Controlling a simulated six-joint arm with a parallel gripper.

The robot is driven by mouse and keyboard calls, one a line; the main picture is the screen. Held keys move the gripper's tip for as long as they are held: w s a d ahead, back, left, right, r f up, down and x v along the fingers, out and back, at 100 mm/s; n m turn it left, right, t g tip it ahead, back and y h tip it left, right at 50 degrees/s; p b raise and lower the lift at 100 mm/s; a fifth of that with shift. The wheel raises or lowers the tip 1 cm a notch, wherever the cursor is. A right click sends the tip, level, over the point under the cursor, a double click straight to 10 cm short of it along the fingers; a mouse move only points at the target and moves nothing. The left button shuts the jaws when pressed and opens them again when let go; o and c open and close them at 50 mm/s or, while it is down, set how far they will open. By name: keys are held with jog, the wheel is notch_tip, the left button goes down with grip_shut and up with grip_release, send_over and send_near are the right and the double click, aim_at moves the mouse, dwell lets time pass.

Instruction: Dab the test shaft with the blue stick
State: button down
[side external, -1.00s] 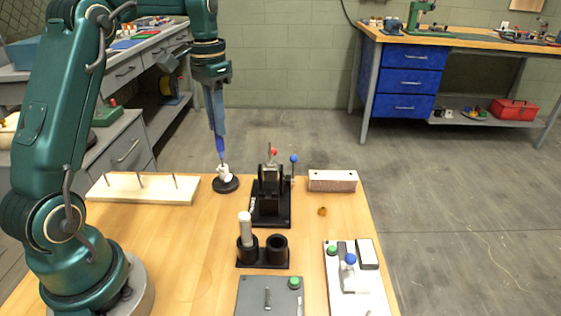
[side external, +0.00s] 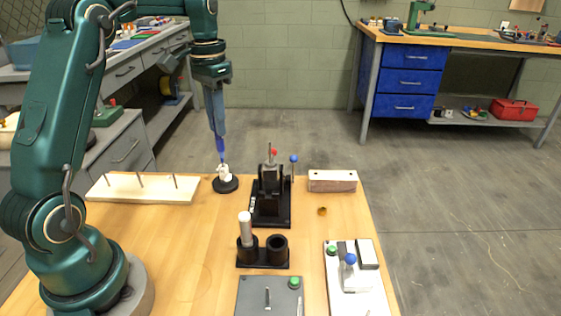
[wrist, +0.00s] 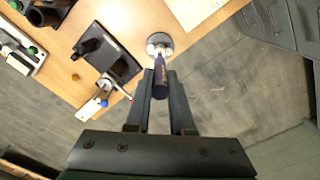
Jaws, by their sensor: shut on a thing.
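My gripper (side external: 219,134) points down at the back of the bench and is shut on the blue stick (side external: 221,150). The stick also shows between the fingers in the wrist view (wrist: 160,80). Its lower end is at the top of a small white piece (side external: 223,172) on a round black base (side external: 225,186). The white piece also shows just beyond the stick's end in the wrist view (wrist: 158,43). I cannot tell whether stick and white piece touch. I cannot tell for sure whether this white piece is the test shaft.
A black fixture (side external: 270,206) with red and blue knobs stands close on the right. A pegged board (side external: 145,192) lies left. In front is a two-cup black holder (side external: 262,258); its left cup holds a white stick (side external: 245,228), its right cup is empty. A block (side external: 332,181) sits right.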

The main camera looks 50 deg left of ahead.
jog(key=shift+f, duration=0.1)
jog(key=shift+r, duration=2.6)
